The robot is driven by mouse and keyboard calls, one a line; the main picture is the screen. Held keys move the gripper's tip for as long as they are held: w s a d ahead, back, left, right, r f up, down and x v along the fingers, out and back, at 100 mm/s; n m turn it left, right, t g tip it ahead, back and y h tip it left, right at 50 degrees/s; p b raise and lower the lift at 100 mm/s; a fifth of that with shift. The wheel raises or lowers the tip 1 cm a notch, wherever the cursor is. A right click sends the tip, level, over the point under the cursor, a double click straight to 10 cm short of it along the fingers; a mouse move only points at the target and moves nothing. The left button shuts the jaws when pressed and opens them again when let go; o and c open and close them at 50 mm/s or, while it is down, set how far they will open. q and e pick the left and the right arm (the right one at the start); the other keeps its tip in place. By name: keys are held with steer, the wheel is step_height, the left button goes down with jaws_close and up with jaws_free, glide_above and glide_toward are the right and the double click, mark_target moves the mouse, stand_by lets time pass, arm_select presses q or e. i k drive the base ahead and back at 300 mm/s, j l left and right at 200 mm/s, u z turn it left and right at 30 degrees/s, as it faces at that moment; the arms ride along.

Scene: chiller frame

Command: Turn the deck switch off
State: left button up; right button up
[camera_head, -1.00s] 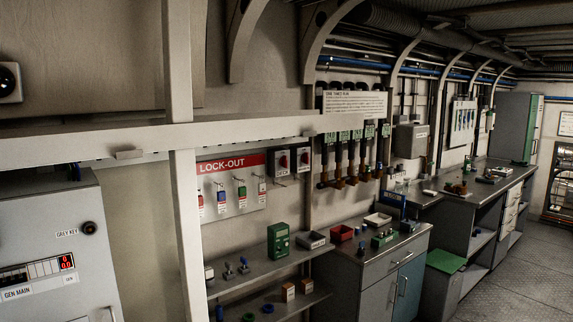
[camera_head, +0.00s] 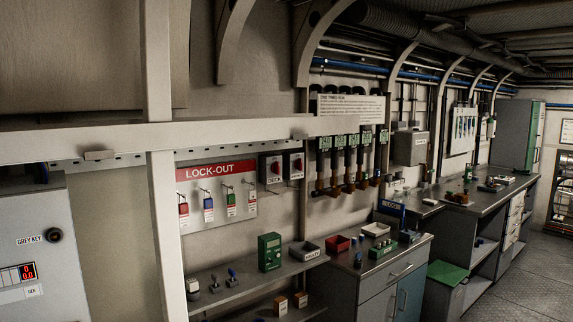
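The right switch box (camera_head: 294,164) has a label too small to read. The knob positions are too small to tell for sure. Neither of my grippers is in view.
The lock-out board (camera_head: 217,202) holds several coloured tags. A pale upright post (camera_head: 168,235) and crossbeam (camera_head: 230,133) stand in front. Below is a shelf (camera_head: 235,285) with a green meter (camera_head: 269,252). Open floor (camera_head: 520,275) lies at the right.

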mark_target(275, 167)
steer(key=i+l, duration=0.6)
steer(key=i, duration=0.15)
steer(key=i+l, duration=0.6)
steer(key=i, duration=0.15)
steer(key=i+l, duration=0.55)
steer(key=i, duration=0.2)
steer(key=i+l, duration=0.6)
steer(key=i, duration=0.15)
